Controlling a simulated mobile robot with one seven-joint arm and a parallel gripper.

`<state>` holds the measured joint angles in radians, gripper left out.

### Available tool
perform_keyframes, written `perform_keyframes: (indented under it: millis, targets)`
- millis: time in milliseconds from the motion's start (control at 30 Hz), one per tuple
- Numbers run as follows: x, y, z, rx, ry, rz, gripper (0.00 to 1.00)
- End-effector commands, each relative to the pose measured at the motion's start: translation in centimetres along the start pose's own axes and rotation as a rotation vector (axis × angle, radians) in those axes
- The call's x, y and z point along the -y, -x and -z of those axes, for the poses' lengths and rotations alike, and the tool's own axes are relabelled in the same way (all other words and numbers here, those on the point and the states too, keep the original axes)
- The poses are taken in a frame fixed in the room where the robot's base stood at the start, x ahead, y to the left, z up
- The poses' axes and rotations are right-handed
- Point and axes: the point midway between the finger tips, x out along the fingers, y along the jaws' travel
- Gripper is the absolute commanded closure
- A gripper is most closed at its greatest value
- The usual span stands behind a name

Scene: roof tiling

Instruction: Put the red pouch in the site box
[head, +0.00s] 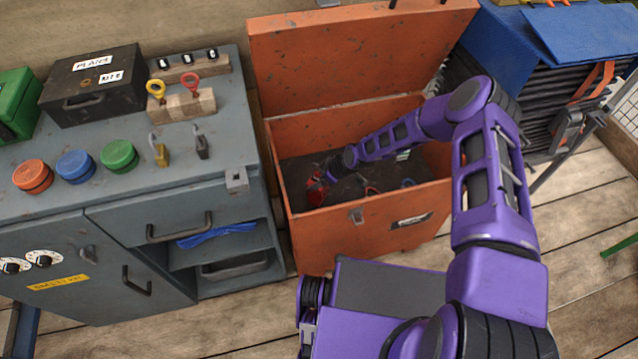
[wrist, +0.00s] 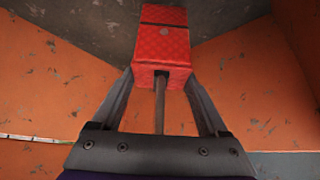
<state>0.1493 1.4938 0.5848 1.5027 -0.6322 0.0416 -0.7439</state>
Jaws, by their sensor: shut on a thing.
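The red pouch (wrist: 161,45) shows in the wrist view as a boxy red block with a small round mark, between my fingertips. My gripper (wrist: 160,78) is shut on it, and a thin grey rod shows between the fingers below it. In the head view the red pouch (head: 316,191) is inside the orange site box (head: 372,222), near its left wall. My gripper (head: 326,176) reaches down there from the right, small and partly hard to make out. The box's lid stands open. I cannot tell whether the pouch touches the box floor.
Other small items with red and blue parts (head: 371,190) lie inside the box. A grey workbench (head: 215,130) with coloured tins, padlocks and a black case stands to the left. A blue-topped stack (head: 590,40) stands to the right. My forearm crosses above the box's right side.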

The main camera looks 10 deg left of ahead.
Motion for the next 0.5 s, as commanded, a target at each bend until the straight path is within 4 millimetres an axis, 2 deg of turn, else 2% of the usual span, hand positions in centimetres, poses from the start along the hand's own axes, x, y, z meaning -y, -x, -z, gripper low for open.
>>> perform_keyframes:
  millis: [33, 133, 500]
  targets:
    - [0.1, -0.9, -0.5, -0.001, -0.003, 0.001, 1.00]
    - [0.0, -1.8, -1.1, -0.001, -0.002, 0.000, 1.00]
    - [0.0, -2.0, -1.2, -0.002, -0.001, -0.001, 1.00]
